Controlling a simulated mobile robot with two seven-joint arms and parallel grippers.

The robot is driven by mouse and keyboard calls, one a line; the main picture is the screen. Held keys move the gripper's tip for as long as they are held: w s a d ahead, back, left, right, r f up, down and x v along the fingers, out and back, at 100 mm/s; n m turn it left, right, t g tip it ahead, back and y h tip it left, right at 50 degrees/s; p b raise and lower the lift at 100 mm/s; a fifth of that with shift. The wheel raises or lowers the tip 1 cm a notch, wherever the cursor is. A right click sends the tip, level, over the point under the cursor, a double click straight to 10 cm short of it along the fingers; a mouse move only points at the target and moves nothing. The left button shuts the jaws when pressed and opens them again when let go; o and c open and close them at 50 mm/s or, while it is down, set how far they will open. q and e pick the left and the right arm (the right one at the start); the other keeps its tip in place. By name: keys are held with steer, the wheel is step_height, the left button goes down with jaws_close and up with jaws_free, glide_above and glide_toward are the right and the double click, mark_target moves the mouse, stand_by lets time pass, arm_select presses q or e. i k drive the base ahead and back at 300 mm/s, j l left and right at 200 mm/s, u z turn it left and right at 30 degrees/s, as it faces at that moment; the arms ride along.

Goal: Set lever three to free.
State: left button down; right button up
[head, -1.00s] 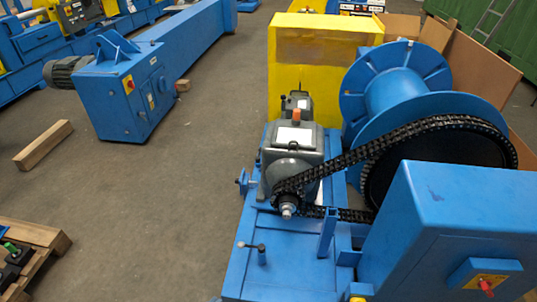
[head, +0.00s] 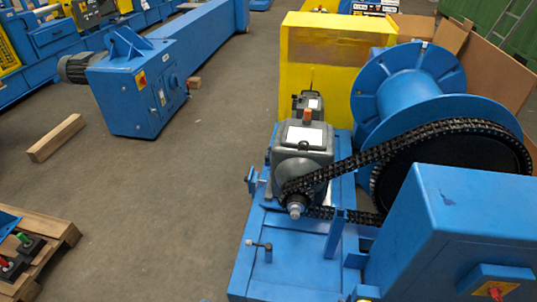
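Two levers stand at the lower left on dark boxes, one with a green knob (head: 23,239) and one with a red knob (head: 4,264) at the picture's edge. I cannot tell which, if any, is lever three, and no readable label marks a free setting. Neither of my grippers is in view.
A wooden pallet (head: 60,243) lies under the dark boxes. The blue chain-drive machine with its drum (head: 400,95) and black chain (head: 420,137) fills the right. A wooden beam (head: 57,138) lies on the floor. The grey floor (head: 170,215) between pallet and machine is clear.

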mark_target(267, 157)
steer(key=i+j+u, duration=0.3)
steer(key=j, duration=0.3)
steer(key=i+j+u, duration=0.15)
steer(key=j+u, duration=0.2)
steer(key=j, duration=0.25)
steer(key=i+j+u, duration=0.3)
steer(key=j, duration=0.2)
steer(key=i+j+u, duration=0.3)
steer(key=i+z, duration=0.35)
steer(key=i+j+z, duration=0.15)
steer(key=i+z, duration=0.2)
steer(key=i+j+z, duration=0.35)
steer(key=i+l+z, duration=0.15)
steer(key=i, duration=1.55)
steer(key=i+z, duration=0.35)
steer(key=i+j+z, duration=0.3)
steer(key=i, duration=0.15)
steer(key=i+j+z, duration=0.15)
steer(key=i+z, duration=0.2)
steer(key=i+j+z, duration=0.1)
steer(key=i+z, duration=0.15)
steer(key=z, duration=0.2)
steer(key=i+j+z, duration=0.2)
steer(key=z, duration=0.2)
steer(key=i+j+z, duration=0.2)
steer(key=z, duration=0.25)
steer(key=i+j+z, duration=0.4)
steer(key=j+z, duration=0.25)
